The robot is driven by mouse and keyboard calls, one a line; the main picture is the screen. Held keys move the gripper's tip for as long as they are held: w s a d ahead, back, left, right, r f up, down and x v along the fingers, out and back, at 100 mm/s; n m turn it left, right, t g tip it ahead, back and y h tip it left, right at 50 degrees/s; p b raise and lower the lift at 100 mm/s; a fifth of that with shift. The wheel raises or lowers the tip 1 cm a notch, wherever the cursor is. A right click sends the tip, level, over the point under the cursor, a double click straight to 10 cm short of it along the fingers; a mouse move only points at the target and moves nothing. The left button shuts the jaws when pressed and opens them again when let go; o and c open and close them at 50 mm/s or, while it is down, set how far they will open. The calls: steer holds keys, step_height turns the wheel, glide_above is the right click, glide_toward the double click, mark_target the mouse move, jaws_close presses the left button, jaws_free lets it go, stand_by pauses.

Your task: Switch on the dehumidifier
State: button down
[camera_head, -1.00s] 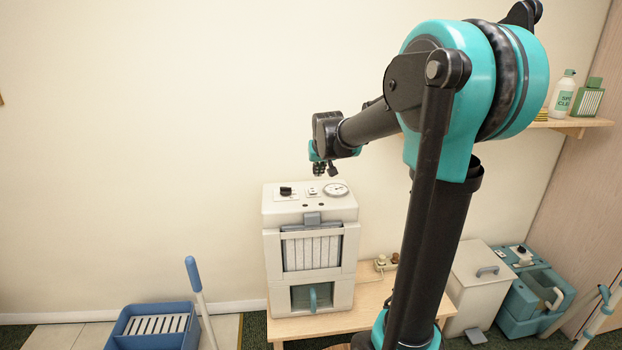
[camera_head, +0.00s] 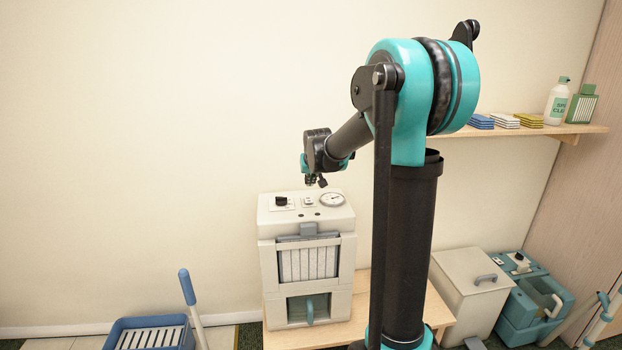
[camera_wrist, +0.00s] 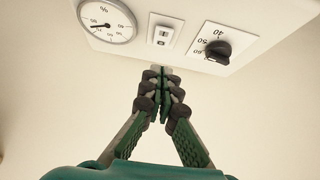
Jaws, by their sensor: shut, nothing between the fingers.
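The dehumidifier (camera_head: 348,255) is a cream box with a grey front filter and a tank window below, standing on a low wooden table. Its top panel has a black knob (camera_head: 281,201), a small white rocker switch (camera_head: 308,201) and a round gauge (camera_head: 332,199). In the wrist view the gauge (camera_wrist: 106,20) is at left, the switch (camera_wrist: 162,32) in the middle and the knob (camera_wrist: 218,50) at right. My gripper (camera_wrist: 162,75) is shut and empty, its fingertips just below the switch in that picture. In the head view my gripper (camera_head: 316,182) is over the panel's back edge; contact cannot be told.
The wooden table (camera_head: 290,340) has bare room in front. A blue slatted bucket (camera_head: 150,335) with a handle stands at left. A cream bin (camera_head: 470,290) and a teal machine (camera_head: 535,300) stand at right.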

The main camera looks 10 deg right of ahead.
mark_target(309, 201)
steer(key=x, duration=0.4)
steer(key=shift+w+f, duration=0.1)
steer(key=shift+f, duration=0.05)
step_height(309, 201, down, 3)
steer(key=shift+f, duration=0.1)
steer(key=shift+s+f, duration=0.3)
steer(key=shift+f, duration=0.05)
steer(key=shift+s+f, duration=0.15)
steer(key=shift+f, duration=0.3)
steer(key=shift+r, duration=0.15)
steer(key=shift+r, duration=0.7)
